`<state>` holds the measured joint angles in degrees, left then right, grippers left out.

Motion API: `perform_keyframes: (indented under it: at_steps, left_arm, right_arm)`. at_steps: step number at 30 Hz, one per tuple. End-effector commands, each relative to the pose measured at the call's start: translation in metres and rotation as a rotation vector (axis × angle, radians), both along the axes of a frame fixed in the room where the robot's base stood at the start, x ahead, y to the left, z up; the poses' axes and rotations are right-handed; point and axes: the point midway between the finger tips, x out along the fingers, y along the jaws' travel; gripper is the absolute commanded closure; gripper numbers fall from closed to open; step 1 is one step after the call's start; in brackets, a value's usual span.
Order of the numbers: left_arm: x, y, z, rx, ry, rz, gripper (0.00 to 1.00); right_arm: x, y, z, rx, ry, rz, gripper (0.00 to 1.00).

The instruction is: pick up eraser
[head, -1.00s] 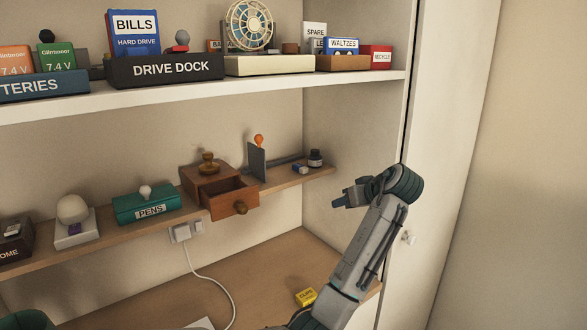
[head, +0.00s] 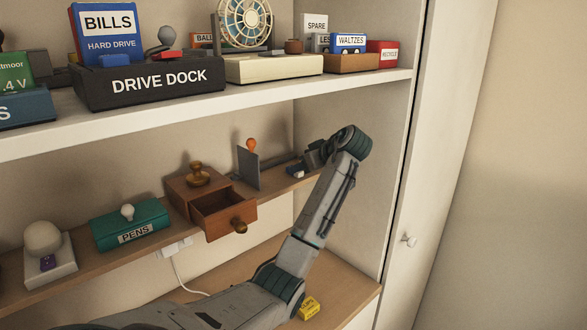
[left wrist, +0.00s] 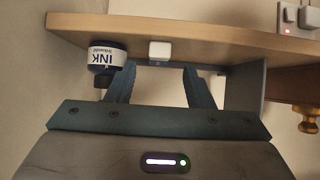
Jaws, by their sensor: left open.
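The eraser, a small white block (left wrist: 159,50), sits at the shelf edge in the left wrist view, which shows the scene upside down. In the head view a bit of it (head: 296,172) shows beside my left gripper (head: 306,163). In the wrist view my left gripper (left wrist: 160,78) is open and empty, its two fingers reaching toward the shelf on either side of the eraser, with a gap still between. My right gripper is not in view.
An ink bottle (left wrist: 107,56) stands close beside one finger. A grey upright panel (head: 248,168) stands near the other side. An open wooden drawer box (head: 196,190) is further left. The upper shelf (head: 250,95) lies above.

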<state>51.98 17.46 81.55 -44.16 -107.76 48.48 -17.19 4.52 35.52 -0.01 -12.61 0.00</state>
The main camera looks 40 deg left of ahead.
Motion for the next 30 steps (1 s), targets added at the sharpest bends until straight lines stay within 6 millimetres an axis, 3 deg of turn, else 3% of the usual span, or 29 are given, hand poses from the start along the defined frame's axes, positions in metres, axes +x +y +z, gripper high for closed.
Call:
perform_keyframes:
  at_steps: [1, 6, 16, 17, 24, 30]
  left_arm:
    - [0.001, 0.007, 0.002, 0.001, 0.005, 0.002, 0.53]
    - [0.004, 0.025, -0.011, 0.001, 0.005, 0.002, 0.53]
    - [0.005, 0.032, -0.021, 0.000, 0.000, 0.000, 0.53]
    - [0.005, 0.032, -0.021, 0.000, 0.000, 0.000, 0.55]
    - [0.005, 0.032, -0.021, 0.000, -0.001, -0.001, 1.00]
    - [0.005, 0.032, -0.020, 0.000, -0.001, -0.001, 1.00]
  right_arm:
    - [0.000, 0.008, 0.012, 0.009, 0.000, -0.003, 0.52]
    - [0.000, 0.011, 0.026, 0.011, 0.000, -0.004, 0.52]
    - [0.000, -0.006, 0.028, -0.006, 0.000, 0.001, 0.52]
    - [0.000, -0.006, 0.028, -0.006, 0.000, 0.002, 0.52]
    - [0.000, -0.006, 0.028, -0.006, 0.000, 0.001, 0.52]
    - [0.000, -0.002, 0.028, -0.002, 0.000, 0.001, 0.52]
